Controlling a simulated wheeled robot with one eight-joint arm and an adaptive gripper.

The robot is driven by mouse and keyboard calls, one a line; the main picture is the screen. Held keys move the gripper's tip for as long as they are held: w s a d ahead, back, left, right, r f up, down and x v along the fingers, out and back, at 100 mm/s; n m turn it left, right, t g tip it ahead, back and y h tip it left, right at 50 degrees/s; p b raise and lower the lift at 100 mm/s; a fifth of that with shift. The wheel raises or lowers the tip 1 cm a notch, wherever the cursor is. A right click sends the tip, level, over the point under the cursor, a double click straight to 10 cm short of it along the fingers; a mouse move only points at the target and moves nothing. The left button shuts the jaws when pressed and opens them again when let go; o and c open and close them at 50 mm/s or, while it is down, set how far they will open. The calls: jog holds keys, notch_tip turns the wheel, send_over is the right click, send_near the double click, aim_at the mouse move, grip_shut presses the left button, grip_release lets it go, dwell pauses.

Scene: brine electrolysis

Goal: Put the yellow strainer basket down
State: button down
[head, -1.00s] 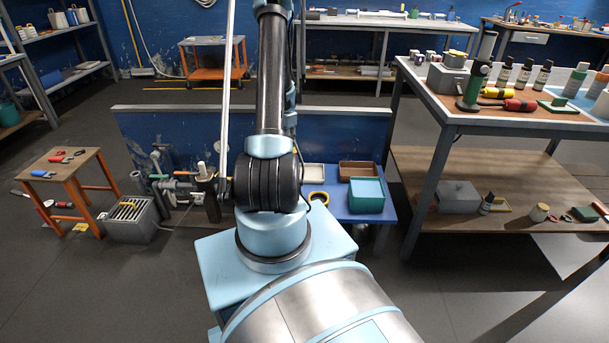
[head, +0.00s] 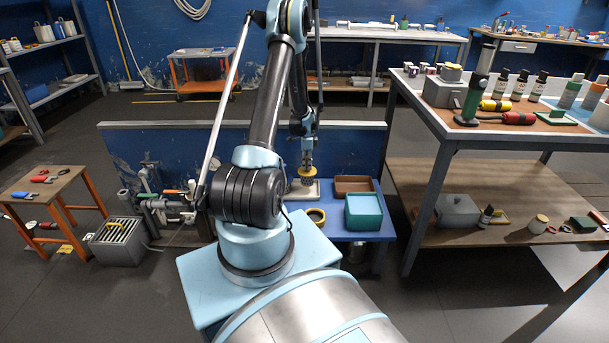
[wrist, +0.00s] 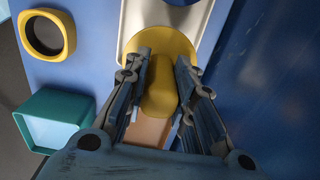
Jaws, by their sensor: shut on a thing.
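The yellow strainer basket (head: 306,171) hangs from my gripper (head: 307,160) in the head view, yellow on top with a dark mesh part below. It is over the cream tray (head: 313,192) on the blue table (head: 338,229). I cannot tell whether the basket touches the tray. In the wrist view, my gripper (wrist: 162,62) is shut on the basket's yellow handle (wrist: 160,92), with a finger on each side. The round yellow top (wrist: 160,43) shows past the fingers and hides the mesh. Part of the cream tray (wrist: 135,12) shows beyond it.
A brown tray (head: 354,184) and a teal bin (head: 363,212) stand right of the cream tray. A yellow ring (head: 316,215) lies in front. A blue panel (head: 345,150) rises behind the table. A taller workbench (head: 440,126) stands at right.

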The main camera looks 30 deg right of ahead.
aim_at(307, 170)
jog(key=shift+s+f, duration=0.1)
jog(key=shift+f, duration=2.2)
jog(key=c, duration=1.3)
grip_release()
jog(key=shift+f, duration=0.1)
jog(key=shift+c, duration=0.2)
